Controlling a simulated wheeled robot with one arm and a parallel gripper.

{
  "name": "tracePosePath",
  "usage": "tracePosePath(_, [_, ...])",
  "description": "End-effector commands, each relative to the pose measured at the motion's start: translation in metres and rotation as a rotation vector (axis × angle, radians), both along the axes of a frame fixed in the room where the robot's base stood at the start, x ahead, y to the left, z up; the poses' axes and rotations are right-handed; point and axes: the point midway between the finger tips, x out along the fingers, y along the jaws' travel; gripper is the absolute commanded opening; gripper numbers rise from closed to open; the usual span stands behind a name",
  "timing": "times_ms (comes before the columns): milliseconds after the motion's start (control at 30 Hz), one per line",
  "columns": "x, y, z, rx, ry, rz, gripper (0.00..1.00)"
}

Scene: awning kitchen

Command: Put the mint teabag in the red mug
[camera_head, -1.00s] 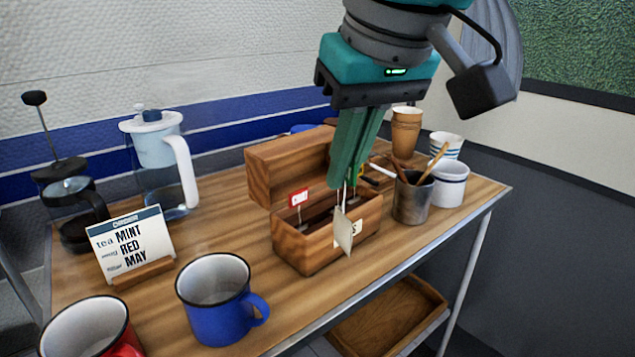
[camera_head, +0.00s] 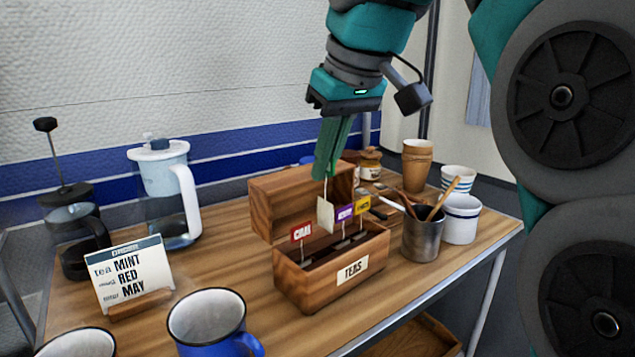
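My gripper (camera_head: 324,176) is shut on the string of a pale teabag (camera_head: 325,214), which hangs below the fingertips. The teabag hangs over the open wooden tea box (camera_head: 330,291), in front of its raised lid; I cannot read its kind. The box is labelled TEAS and has red, purple and yellow tags standing in it. The red mug (camera_head: 80,343) is at the bottom left, mostly cut off by the frame edge, with only its rim and pale inside showing. A card (camera_head: 128,275) reads MINT, RED, MAY.
A blue mug (camera_head: 210,325) stands between the red mug and the box. A glass pitcher (camera_head: 165,190) and a French press (camera_head: 75,225) stand at the back left. A metal cup of utensils (camera_head: 423,237) and other cups stand right of the box.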

Motion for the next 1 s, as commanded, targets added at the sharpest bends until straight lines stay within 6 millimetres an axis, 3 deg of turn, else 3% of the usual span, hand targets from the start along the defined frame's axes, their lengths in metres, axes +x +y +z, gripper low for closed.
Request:
tracePosePath(200, [0.015, 0.0, -0.003, 0.0, 0.002, 0.0, 0.0])
tracePosePath(700, [0.014, 0.0, -0.037, -0.001, 0.004, 0.001, 0.0])
tracePosePath(1000, [0.015, 0.0, -0.038, -0.001, 0.002, 0.001, 0.0])
